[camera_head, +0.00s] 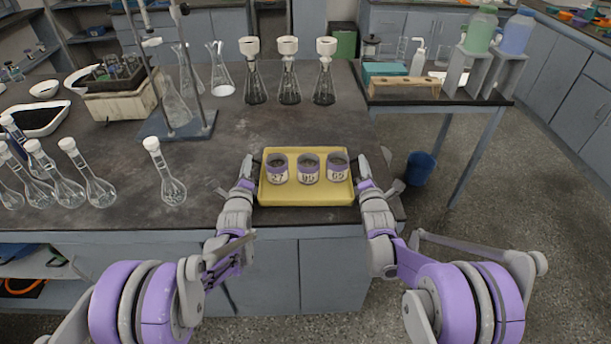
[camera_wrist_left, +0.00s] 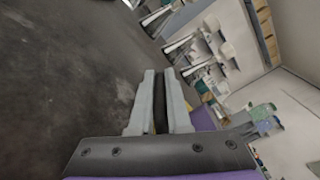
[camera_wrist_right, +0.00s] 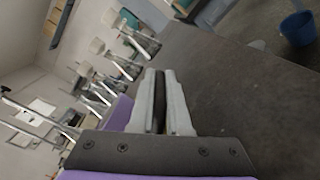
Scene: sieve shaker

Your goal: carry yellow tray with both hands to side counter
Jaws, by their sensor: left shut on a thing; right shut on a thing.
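A yellow tray (camera_head: 306,193) is at the front right part of the dark bench, level, with three cups in it marked 27 (camera_head: 277,169), a number I read as 95 (camera_head: 308,169), and a number I cannot read surely (camera_head: 337,167). My left gripper (camera_head: 255,170) is shut on the tray's left side, and its fingers show in the left wrist view (camera_wrist_left: 160,100). My right gripper (camera_head: 360,171) is shut on the tray's right side, and its fingers show in the right wrist view (camera_wrist_right: 160,100). Whether the tray touches the bench I cannot tell.
A side counter (camera_head: 430,99) at the right holds a wooden rack (camera_head: 404,87), a teal box and bottles on stands. A blue bucket (camera_head: 420,168) stands on the floor. Three flasks with white tops (camera_head: 289,75) stand behind the tray; several flasks (camera_head: 90,180) stand left.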

